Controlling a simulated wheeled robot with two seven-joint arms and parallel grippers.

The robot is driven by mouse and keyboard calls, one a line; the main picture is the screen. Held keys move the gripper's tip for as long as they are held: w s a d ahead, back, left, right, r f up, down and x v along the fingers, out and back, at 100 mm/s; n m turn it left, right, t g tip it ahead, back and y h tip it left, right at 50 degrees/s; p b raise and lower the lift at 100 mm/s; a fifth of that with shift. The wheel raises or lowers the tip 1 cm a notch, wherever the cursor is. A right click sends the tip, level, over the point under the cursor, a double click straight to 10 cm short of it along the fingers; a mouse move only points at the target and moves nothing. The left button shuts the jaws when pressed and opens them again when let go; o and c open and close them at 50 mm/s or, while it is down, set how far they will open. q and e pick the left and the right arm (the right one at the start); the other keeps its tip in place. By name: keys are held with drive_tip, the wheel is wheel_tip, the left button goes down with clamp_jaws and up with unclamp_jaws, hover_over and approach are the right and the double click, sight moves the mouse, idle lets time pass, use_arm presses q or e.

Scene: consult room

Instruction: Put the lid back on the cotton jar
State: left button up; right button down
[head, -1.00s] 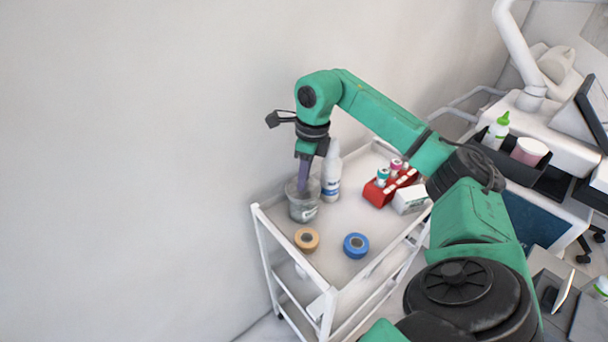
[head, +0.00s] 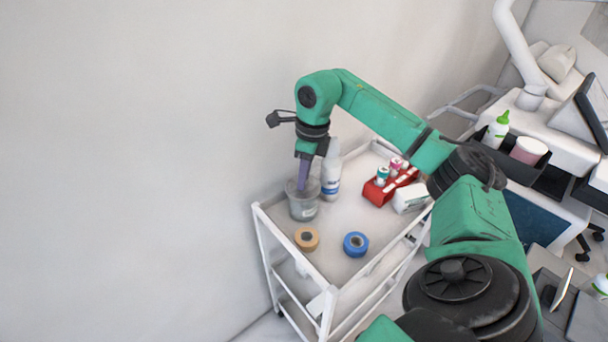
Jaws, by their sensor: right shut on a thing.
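The cotton jar (head: 303,209) is a grey, see-through container standing at the back left of the white trolley's top. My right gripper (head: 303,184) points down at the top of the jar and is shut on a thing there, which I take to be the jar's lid. The fingertips and the lid are too small and too covered to tell whether the lid touches or sits on the rim. My left gripper is not in view.
A white bottle (head: 331,172) stands close to the right of the jar. A tan tape roll (head: 307,239) and a blue tape roll (head: 356,244) lie in front. A red rack (head: 382,192) with tubes and a white box (head: 410,198) are at right. The wall is close behind.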

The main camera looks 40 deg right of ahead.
drive_tip(key=shift+f, duration=0.15)
drive_tip(key=shift+p, duration=0.3)
idle(0.4)
drive_tip(key=shift+c, duration=0.8)
unclamp_jaws()
wheel_tip(320, 180, up, 7)
drive_tip(key=p, duration=0.7)
clamp_jaws()
